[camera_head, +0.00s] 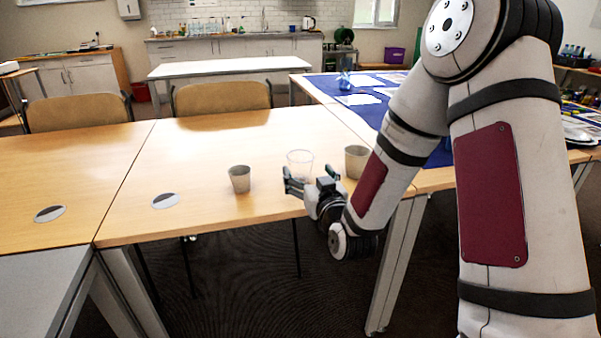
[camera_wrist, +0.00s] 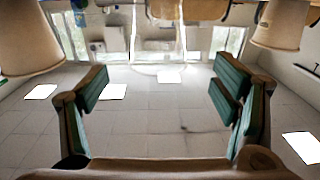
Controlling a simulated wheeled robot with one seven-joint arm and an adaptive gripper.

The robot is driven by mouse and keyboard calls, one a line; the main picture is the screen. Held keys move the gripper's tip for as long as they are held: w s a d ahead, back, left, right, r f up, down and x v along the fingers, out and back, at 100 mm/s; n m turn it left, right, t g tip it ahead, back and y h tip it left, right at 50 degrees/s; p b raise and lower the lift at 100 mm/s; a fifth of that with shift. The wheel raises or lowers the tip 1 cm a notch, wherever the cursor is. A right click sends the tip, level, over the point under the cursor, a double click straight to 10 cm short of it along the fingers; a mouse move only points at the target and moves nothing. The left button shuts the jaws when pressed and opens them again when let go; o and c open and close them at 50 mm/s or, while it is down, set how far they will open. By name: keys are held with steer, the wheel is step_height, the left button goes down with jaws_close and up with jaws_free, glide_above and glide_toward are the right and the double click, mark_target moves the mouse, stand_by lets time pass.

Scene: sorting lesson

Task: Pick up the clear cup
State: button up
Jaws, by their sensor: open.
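The clear cup (camera_head: 300,161) stands upright on the wooden table (camera_head: 200,150), near its front edge, between two opaque greyish cups. In the wrist view the clear cup (camera_wrist: 158,40) shows faintly at the top middle, between and beyond the fingertips. My gripper (camera_head: 309,180) is open and empty, just in front of the clear cup at the table's front edge. In the wrist view its green-padded fingers (camera_wrist: 162,88) are spread wide. Whether a finger touches the cup cannot be told.
One greyish cup (camera_head: 239,180) stands left of the clear cup, and another (camera_head: 356,163) stands close on its right, beside my wrist. The table behind the cups is clear. Chairs (camera_head: 222,97) stand at the far side.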

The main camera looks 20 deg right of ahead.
mark_target(304, 168)
steer(key=w, duration=0.3)
steer(key=w+b, duration=0.1)
steer(key=w, duration=0.1)
steer(key=shift+f, duration=0.35)
steer(key=shift+c, duration=0.2)
steer(key=c, duration=0.8)
